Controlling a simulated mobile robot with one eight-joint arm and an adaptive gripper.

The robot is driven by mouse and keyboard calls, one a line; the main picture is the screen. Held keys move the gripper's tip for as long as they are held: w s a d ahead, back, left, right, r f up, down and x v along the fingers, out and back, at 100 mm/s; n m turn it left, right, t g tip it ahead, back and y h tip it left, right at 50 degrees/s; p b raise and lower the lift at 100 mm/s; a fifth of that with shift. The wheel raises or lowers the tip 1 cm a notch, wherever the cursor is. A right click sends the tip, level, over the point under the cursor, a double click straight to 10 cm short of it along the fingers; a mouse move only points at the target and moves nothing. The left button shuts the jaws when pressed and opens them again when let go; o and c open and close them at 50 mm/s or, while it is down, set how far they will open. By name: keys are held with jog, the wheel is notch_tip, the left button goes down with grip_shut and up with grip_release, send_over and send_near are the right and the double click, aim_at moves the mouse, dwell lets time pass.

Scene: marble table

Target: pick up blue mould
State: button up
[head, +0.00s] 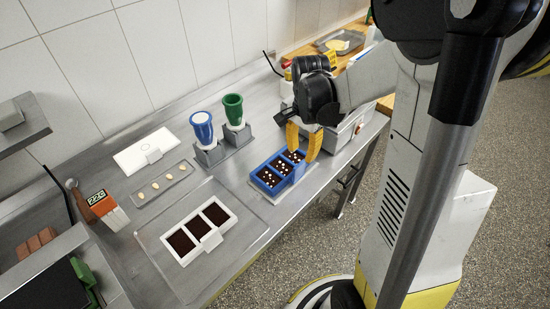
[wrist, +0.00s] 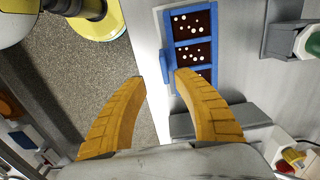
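The blue mould (head: 258,186) sits on the metal table near its front edge, its compartments filled with dark brown stuff dotted with white pieces. A blue tab sticks out from its front side. My gripper (head: 302,154) is above the right end of the mould, yellow fingers pointing down and spread apart. In the wrist view, my gripper (wrist: 160,77) is open and empty, with the blue mould (wrist: 191,42) beyond the fingertips. The tab (wrist: 166,66) shows between the fingertips, closer to the right one. Whether a finger touches the mould, I cannot tell.
A white mould (head: 222,239) with dark filling lies on a tray at front left. Blue (head: 202,127) and green (head: 233,109) cups stand in grey holders behind. A white scale (head: 143,150) and a small tray (head: 162,186) lie left. A grey container (head: 345,133) is close right of my gripper.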

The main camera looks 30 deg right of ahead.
aim_at(300, 164)
jog(key=f+b, duration=0.1)
jog(key=f, duration=0.4)
jog(key=w+f+b, duration=0.1)
jog(key=f, duration=0.2)
jog(key=shift+d+f+b, duration=0.15)
jog(key=shift+b, duration=0.2)
grip_shut()
jog(key=shift+s, duration=0.1)
